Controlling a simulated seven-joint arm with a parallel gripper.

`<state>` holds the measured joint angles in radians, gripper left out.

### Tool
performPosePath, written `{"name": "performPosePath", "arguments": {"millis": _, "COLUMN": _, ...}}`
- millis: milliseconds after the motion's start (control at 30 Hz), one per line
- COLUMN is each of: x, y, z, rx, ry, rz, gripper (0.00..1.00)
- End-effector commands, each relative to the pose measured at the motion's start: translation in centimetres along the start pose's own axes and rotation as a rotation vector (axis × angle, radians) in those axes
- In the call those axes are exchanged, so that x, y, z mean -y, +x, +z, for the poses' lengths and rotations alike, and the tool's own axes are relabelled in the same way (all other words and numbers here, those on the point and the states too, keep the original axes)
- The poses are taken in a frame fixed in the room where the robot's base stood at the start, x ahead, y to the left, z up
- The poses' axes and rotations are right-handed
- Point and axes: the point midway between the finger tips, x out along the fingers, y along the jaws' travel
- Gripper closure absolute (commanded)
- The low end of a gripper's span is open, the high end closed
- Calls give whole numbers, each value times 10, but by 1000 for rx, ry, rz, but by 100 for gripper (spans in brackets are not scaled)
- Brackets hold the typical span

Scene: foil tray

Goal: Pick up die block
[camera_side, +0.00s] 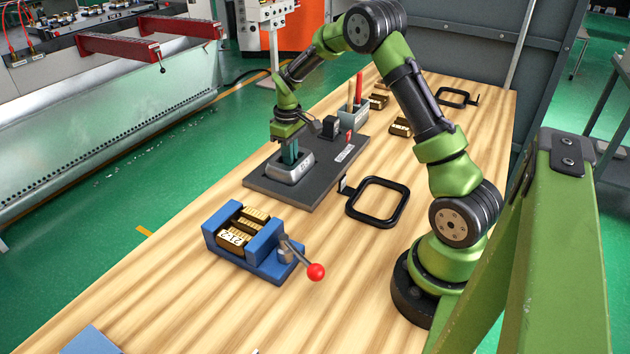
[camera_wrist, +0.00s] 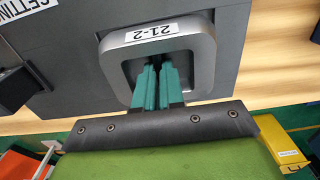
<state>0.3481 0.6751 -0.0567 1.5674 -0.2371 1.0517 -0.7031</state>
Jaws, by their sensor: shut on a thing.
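A silver-grey block (camera_side: 290,168) with rounded corners and a white label sits on a dark plate; it looks like the die block. In the wrist view the block (camera_wrist: 204,60) has a label reading "21-2" and a dark recess in its middle. My gripper (camera_side: 290,158) is above it, pointing down, with teal fingers reaching into the recess. In the wrist view the fingers (camera_wrist: 156,66) are close together, shut on a part inside the recess. That part is mostly hidden between the fingertips. The block appears level and at the plate; I cannot tell any gap beneath it.
The dark plate (camera_side: 262,184) lies on the wooden table (camera_side: 170,285). A blue clamp (camera_side: 268,258) with brass blocks (camera_side: 236,237) and a red-knobbed lever stands in front. A black frame (camera_side: 378,220) lies to the right. A grey holder (camera_side: 352,116) with sticks stands behind.

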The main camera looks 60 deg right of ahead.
Motion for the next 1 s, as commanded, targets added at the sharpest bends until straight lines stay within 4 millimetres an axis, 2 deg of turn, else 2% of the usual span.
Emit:
{"name": "performPosePath", "arguments": {"millis": 667, "x": -1, "y": -3, "z": -1, "rx": -6, "ry": 0, "rz": 3, "gripper": 100}}
{"name": "performPosePath", "arguments": {"millis": 867, "x": -1, "y": -13, "z": -2, "rx": -6, "ry": 0, "rz": 3, "gripper": 100}}
{"name": "performPosePath", "arguments": {"millis": 1000, "x": -1, "y": -27, "z": -2, "rx": -7, "ry": 1, "rz": 3, "gripper": 100}}
